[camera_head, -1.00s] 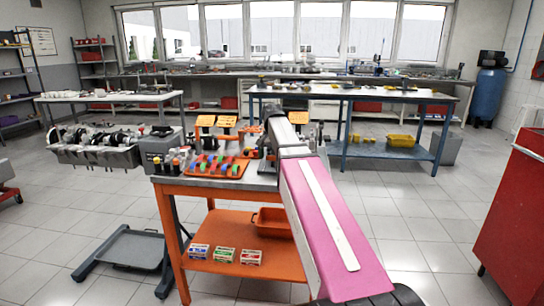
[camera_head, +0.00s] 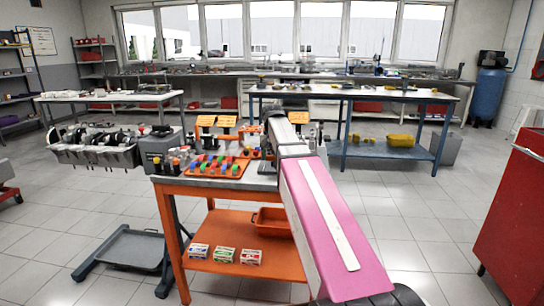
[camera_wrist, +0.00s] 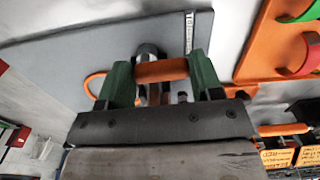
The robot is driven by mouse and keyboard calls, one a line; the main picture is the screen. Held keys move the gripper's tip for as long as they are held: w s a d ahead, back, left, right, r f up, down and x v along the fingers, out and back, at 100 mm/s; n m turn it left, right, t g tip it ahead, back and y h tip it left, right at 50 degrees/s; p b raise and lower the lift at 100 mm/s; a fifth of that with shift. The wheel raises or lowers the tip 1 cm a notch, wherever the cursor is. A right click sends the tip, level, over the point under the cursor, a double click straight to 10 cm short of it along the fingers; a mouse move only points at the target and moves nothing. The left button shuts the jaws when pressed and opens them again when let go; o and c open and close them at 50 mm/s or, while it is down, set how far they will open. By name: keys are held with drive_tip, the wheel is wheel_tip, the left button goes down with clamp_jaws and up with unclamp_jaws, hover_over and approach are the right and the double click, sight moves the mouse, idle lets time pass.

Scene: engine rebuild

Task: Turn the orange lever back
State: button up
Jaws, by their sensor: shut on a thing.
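The orange lever (camera_wrist: 161,71) shows in the wrist view as a short orange bar. It lies crosswise between the two green fingers of my gripper (camera_wrist: 162,77). The gripper is shut on it, with a finger at each end of the bar. A dark, round metal part (camera_wrist: 149,55) shows just behind the lever. In the head view my pink and grey arm reaches over the orange workbench (camera_head: 172,212) and hides the lever and the gripper.
An orange board with coloured pieces (camera_head: 217,168) lies on the bench left of my arm; its edge shows in the wrist view (camera_wrist: 262,55). Orange stands (camera_head: 205,120) are behind it. A red cabinet (camera_head: 515,225) stands at right. An orange bin (camera_head: 272,221) sits on the lower shelf.

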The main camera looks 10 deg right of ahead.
drive_tip(key=n, duration=0.3)
drive_tip(key=shift+s, duration=0.3)
drive_tip(key=shift+s+d+n, duration=0.1)
drive_tip(key=shift+s+n, duration=0.05)
drive_tip(key=shift+n, duration=0.8)
drive_tip(key=shift+s+d+n, duration=0.1)
drive_tip(key=shift+n, duration=0.85)
drive_tip(key=o, duration=0.9)
wheel_tip(320, 180, up, 11)
drive_tip(key=shift+f, duration=0.1)
